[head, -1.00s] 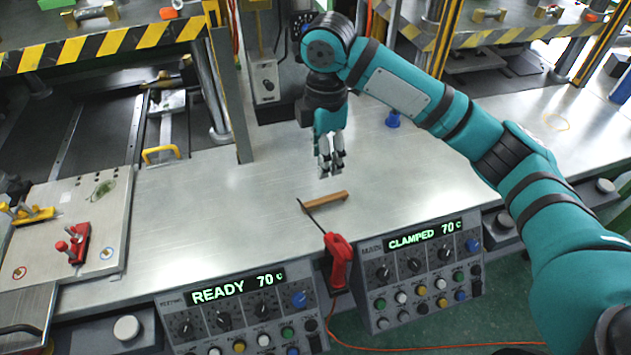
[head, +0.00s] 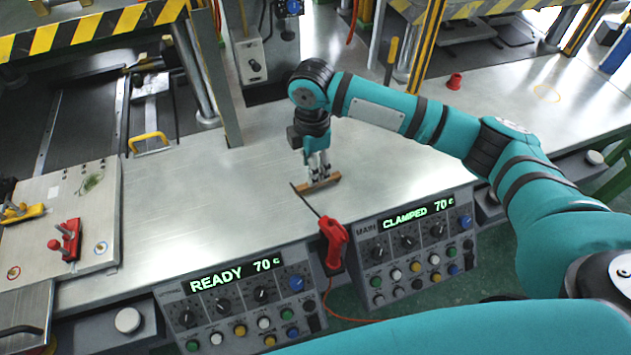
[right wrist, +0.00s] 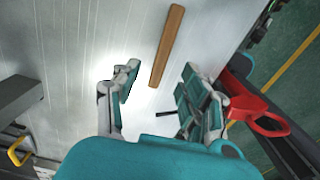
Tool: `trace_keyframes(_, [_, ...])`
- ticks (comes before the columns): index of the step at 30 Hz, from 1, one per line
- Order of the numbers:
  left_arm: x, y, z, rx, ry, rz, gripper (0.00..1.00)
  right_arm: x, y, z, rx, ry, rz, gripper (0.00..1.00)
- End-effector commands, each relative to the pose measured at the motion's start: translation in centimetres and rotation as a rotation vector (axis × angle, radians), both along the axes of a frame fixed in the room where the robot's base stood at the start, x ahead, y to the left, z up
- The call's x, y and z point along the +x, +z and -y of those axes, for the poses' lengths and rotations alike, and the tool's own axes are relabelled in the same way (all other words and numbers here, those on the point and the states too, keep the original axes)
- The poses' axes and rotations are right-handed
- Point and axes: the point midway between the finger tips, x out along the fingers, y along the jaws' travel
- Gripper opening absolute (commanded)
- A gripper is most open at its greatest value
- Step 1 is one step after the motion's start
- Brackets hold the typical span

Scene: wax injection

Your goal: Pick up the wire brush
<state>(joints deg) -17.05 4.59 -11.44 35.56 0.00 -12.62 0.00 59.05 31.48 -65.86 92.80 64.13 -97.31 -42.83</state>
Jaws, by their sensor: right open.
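The wire brush (head: 322,183) appears as a brown wooden bar lying flat on the metal bench, near its front edge. My right gripper (head: 318,172) points down just above and behind it, with open fingers. In the right wrist view the brush (right wrist: 167,46) lies ahead of the open gripper (right wrist: 157,88), its near end around the gap between the fingertips. Nothing is held. I cannot tell whether a fingertip touches it, and its bristles do not show. My left gripper is out of view.
A red-handled tool (head: 333,241) with a thin dark rod stands between two control panels (head: 240,307), its rod reaching close to the brush. A plate with red clamps (head: 66,240) lies at left. A red cone (head: 454,81) stands behind. The bench left of the brush is clear.

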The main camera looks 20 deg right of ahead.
Motion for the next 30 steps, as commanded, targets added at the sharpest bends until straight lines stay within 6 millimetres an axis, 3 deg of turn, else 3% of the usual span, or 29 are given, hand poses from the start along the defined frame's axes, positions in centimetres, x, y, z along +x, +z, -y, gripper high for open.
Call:
trace_keyframes(4, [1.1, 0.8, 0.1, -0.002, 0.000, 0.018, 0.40, -0.1, -1.4, 0.4, -0.002, -0.002, -0.003, 0.44])
trace_keyframes(12, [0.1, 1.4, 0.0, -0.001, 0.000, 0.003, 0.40, -0.1, -4.9, 0.7, -0.001, 0.000, 0.000, 0.44])
trace_keyframes(30, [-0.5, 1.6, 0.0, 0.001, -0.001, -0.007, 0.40, -0.1, -5.3, 0.6, 0.000, 0.001, 0.000, 0.44])
